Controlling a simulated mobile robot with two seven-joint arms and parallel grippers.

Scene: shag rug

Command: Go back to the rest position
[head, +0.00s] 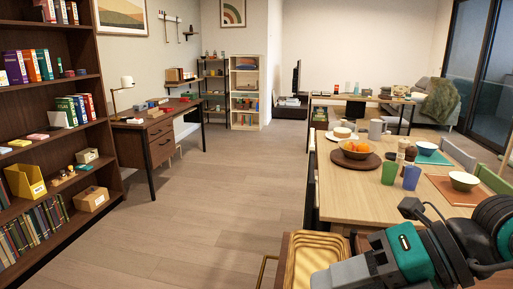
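One of my arms, teal, grey and black (402,246), shows at the bottom right, folded in front of the near end of the dining table (345,201). Its grey part runs down to the bottom edge of the view, and no gripper fingers show. My other arm and its gripper are outside the view. No held object shows.
A tray with a golden rim (318,262) lies close beside my arm. The table bears a fruit bowl (357,149), cups and bowls. A bookshelf (112,150) stands left, with a desk (160,131) beyond. The wooden floor (220,190) between is clear.

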